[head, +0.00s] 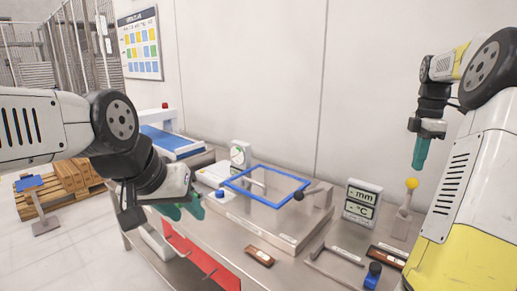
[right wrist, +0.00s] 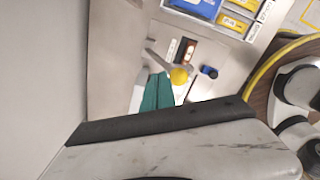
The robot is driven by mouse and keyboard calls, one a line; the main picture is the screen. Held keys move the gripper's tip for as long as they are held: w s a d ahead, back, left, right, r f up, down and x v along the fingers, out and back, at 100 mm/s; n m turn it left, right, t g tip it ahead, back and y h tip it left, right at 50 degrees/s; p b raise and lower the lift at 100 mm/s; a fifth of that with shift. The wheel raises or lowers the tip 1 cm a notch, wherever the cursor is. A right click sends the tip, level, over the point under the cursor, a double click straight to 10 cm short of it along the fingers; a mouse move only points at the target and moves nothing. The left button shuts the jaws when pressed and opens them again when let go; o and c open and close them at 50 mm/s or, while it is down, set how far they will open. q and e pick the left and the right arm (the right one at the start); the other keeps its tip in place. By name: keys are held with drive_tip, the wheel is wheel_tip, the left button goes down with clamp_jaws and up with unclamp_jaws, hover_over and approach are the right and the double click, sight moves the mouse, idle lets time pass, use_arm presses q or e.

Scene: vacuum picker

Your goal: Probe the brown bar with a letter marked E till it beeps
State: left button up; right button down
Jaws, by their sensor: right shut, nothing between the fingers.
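A brown bar (head: 259,257) with a pale label lies on the steel table near its front edge. Another brown bar (head: 388,255) with a pale label lies at the right; a dark brown bar (right wrist: 186,52) also shows in the right wrist view. The letters are too small to read. A yellow ball (head: 411,184) tops a grey stem at the right; it also shows in the right wrist view (right wrist: 180,75). My right gripper (head: 419,160) is shut and empty, above and apart from the ball. My left gripper (head: 187,210) is open and empty, over the table's left side.
A display marked mm and °C (head: 361,205) stands behind the bars. A blue square frame (head: 267,204) is on a raised plate mid-table. A dial gauge (head: 239,155) stands behind it. A dark blue knob (head: 373,275) is at front right. Red panels (head: 195,258) show below left.

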sight(413, 178)
drive_tip(key=shift+f, duration=0.1)
drive_tip(key=shift+f, duration=1.6)
drive_tip(key=shift+s, duration=0.1)
drive_tip(key=shift+s+a+f, duration=0.25)
drive_tip(key=shift+s+a, duration=0.1)
drive_tip(key=shift+s, duration=0.1)
drive_tip(key=shift+s+a+f, duration=0.35)
drive_tip(key=shift+s+a, duration=0.25)
